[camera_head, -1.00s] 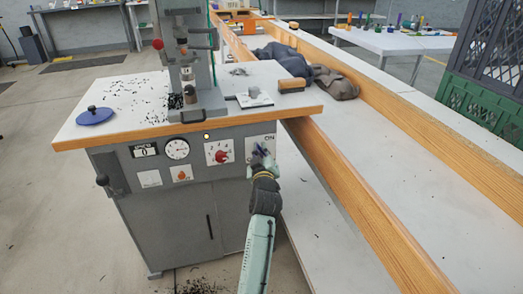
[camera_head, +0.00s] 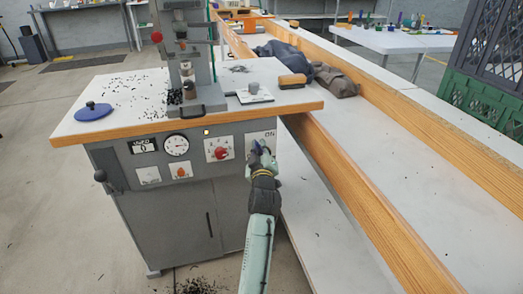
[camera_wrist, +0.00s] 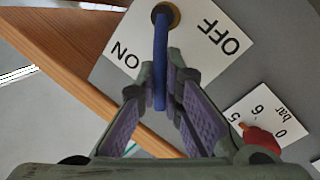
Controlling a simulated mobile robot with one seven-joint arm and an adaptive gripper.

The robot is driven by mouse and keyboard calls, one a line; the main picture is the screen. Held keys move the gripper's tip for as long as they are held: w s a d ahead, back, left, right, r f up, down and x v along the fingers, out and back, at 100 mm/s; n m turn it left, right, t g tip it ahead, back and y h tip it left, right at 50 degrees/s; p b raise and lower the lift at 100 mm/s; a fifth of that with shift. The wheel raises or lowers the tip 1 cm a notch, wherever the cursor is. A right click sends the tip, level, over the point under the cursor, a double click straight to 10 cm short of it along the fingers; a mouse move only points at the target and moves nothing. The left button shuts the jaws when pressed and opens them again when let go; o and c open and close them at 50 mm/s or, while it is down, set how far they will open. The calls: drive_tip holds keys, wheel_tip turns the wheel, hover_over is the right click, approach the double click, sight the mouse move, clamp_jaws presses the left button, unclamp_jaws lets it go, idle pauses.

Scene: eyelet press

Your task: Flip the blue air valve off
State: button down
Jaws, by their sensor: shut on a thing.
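The blue air valve lever (camera_wrist: 160,62) hangs from a brass pivot (camera_wrist: 166,14) on a white plate marked ON and OFF (camera_wrist: 215,42). In the wrist view it points down the picture, between the ON word on its left and the OFF word on its right. My gripper (camera_wrist: 164,72) is shut on the lever, with a finger on each side. In the head view my gripper (camera_head: 262,152) is at the right end of the grey press cabinet's front panel (camera_head: 228,190) and covers much of the plate.
A red regulator knob (camera_head: 220,153) sits left of the valve, with a round gauge (camera_head: 177,145) further left. The wood-edged tabletop (camera_head: 135,92) overhangs the panel. A long wooden rail (camera_head: 335,167) runs close on the right. Floor in front is open.

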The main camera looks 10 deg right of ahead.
drive_tip(key=f+n+b, duration=0.1)
drive_tip(key=n+b, duration=0.2)
drive_tip(key=b, duration=0.2)
drive_tip(key=a+f+n+t+b, duration=0.1)
drive_tip(key=n+b, duration=0.3)
drive_tip(key=b, duration=0.2)
drive_tip(key=a+f+n+t+y+b, duration=0.1)
drive_tip(key=f+n+b, duration=0.1)
drive_tip(key=n+b, duration=0.2)
drive_tip(key=shift+f+b, duration=0.1)
drive_tip(key=shift+b, duration=0.6)
drive_tip(key=shift+n+y, duration=0.3)
drive_tip(key=c, duration=2)
unclamp_jaws()
wheel_tip(320, 180, up, 10)
drive_tip(key=shift+r, duration=0.1)
